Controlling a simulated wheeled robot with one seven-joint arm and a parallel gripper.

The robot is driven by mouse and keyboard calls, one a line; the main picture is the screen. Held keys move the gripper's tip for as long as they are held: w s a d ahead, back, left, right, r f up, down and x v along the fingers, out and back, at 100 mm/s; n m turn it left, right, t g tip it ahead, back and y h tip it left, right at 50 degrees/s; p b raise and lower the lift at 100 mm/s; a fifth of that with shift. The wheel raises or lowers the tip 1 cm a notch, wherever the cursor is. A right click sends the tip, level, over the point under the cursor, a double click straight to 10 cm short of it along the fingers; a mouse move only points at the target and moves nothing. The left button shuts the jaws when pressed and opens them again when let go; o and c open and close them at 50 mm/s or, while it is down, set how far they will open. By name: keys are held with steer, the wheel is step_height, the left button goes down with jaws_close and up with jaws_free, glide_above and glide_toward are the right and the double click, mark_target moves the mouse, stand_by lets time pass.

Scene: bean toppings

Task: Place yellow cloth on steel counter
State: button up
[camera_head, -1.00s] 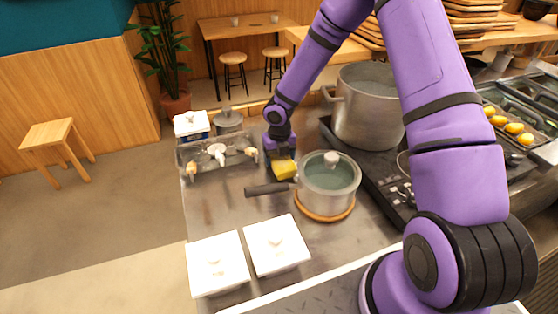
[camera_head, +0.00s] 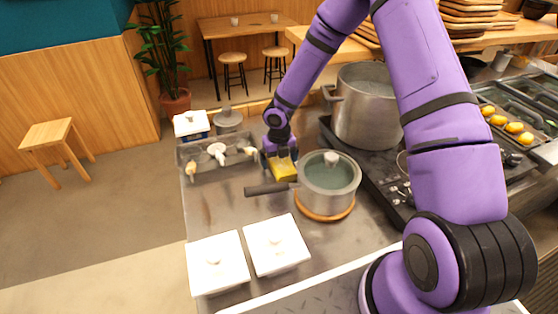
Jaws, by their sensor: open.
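The yellow cloth (camera_head: 284,172) is a small yellow patch on the steel counter (camera_head: 232,199), just behind the black handle of the lidded pot. My gripper (camera_head: 281,157) is directly over it, pointing down, with its fingers at the cloth's far edge. The gripper is open. The small view does not show clearly whether the fingers touch the cloth. Part of the cloth's far side is hidden by the gripper.
A lidded pot (camera_head: 328,186) stands on a wooden trivet close to the right. A large pot (camera_head: 367,115) is on the black stove behind. A condiment tray (camera_head: 216,167) lies to the left. Two white lidded containers (camera_head: 275,252) stand in front.

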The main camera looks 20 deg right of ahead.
steer(key=s+d+r+m+h, duration=0.1)
steer(key=s+r+m, duration=0.15)
steer(key=r, duration=0.55)
steer(key=s+d+r+m+t, duration=0.1)
steer(key=r+m, duration=0.3)
steer(key=r, duration=0.4)
steer(key=s+d+r+m+h, duration=0.1)
steer(key=s+d+r+m, duration=0.15)
steer(key=r, duration=0.55)
steer(key=s+d+r+m+t, duration=0.1)
steer(key=s+r+m, duration=0.7)
steer(key=r+m, duration=0.25)
steer(key=s+r+m+t+y, duration=0.1)
steer(key=s+r+m, duration=0.3)
steer(key=s+m, duration=0.4)
steer(key=s+r+m+t+y, duration=0.1)
steer(key=s+r+m, duration=0.3)
steer(key=s+m, duration=0.4)
steer(key=s+d+t, duration=0.1)
steer(key=s, duration=0.1)
steer(key=shift+s+r, duration=0.35)
steer(key=shift+r, duration=0.05)
